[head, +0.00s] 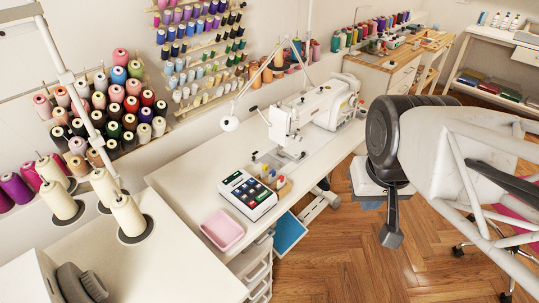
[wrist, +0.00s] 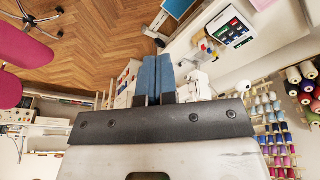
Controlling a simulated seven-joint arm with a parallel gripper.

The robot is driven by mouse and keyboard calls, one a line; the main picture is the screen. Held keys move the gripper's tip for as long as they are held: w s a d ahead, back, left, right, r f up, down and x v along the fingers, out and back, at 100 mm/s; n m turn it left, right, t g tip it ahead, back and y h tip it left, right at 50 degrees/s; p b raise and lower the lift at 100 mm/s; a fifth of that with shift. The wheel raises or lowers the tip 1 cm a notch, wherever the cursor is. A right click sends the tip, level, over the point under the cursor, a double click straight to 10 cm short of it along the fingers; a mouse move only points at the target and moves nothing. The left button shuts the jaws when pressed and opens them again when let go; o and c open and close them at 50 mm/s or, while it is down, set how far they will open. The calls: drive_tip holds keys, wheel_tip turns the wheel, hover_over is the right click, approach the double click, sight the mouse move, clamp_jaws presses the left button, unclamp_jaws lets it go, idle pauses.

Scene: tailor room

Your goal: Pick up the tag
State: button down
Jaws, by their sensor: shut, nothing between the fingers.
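I cannot make out a tag for certain in either view. A white box (head: 248,196) with a dark panel of coloured squares stands on the white sewing table (head: 180,178), and small coloured pieces (head: 270,177) stand beside it. The box also shows at the top of the wrist view (wrist: 230,28). My gripper (head: 391,238) hangs in the air right of the table, over the floor, pointing down. In the wrist view its two blue-grey fingers (wrist: 156,58) are together with nothing held.
A pink tray (head: 222,230) sits near the table's front edge. A white sewing machine (head: 312,107) and a lamp (head: 230,123) stand behind the box. A blue panel (head: 290,234) and white drawers (head: 255,272) are below the edge. Thread cones (head: 128,213) stand at left.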

idle(0.3)
drive_tip(key=c, duration=0.8)
unclamp_jaws()
drive_tip(key=shift+o, duration=0.2)
drive_tip(key=shift+w, duration=0.1)
drive_tip(key=n+g, duration=0.3)
drive_tip(key=n, duration=0.6)
hover_over(273, 171)
drive_tip(key=f, duration=2.4)
drive_tip(key=shift+s+d, duration=0.15)
drive_tip(key=shift+s, duration=0.05)
drive_tip(key=shift+w+f, duration=0.2)
drive_tip(key=shift+f, duration=0.15)
